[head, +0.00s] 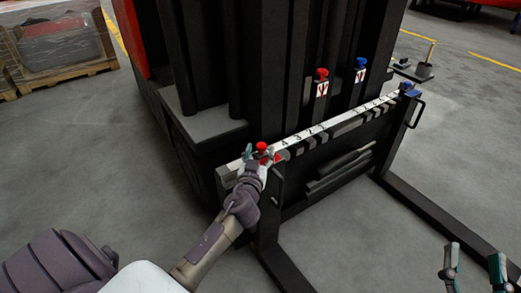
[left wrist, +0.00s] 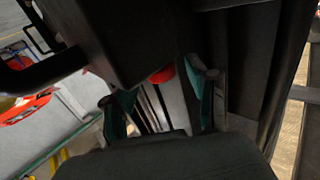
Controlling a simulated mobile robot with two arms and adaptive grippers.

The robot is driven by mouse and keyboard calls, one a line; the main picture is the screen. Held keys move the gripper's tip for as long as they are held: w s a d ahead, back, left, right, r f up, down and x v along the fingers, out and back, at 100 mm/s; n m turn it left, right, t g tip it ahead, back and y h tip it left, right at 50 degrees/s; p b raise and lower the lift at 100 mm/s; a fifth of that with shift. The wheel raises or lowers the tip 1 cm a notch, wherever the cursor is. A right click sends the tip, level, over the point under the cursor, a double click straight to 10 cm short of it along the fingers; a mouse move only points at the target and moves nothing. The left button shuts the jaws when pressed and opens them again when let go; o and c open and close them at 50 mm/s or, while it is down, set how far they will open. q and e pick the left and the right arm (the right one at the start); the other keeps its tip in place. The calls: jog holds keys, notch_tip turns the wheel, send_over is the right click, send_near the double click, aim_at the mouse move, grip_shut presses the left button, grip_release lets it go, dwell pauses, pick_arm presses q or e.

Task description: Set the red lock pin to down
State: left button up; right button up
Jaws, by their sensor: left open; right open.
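A red lock pin with a round knob (head: 261,146) stands up at the left end of the forklift's numbered carriage bar (head: 330,121). Red also shows at the bar beside it. My left gripper (head: 262,156) is at this pin, its fingers open on either side of the knob. In the left wrist view, the red knob (left wrist: 162,75) shows between the two teal-tipped fingers, partly hidden by a dark block. I cannot tell whether the fingers touch it. My right gripper (head: 474,262) is open and empty at the lower right, far from the bar.
Another red knob (head: 321,74) and a blue knob (head: 361,63) sit above arrow labels on the mast. A blue part (head: 409,90) is at the bar's right end. Dark forks (head: 437,213) reach forward along the floor. A wrapped pallet (head: 62,40) stands back left.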

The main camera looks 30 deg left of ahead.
pick_arm(q)
jog(key=v, duration=1)
jog(key=shift+s, duration=0.25)
jog(key=shift+d, duration=0.1)
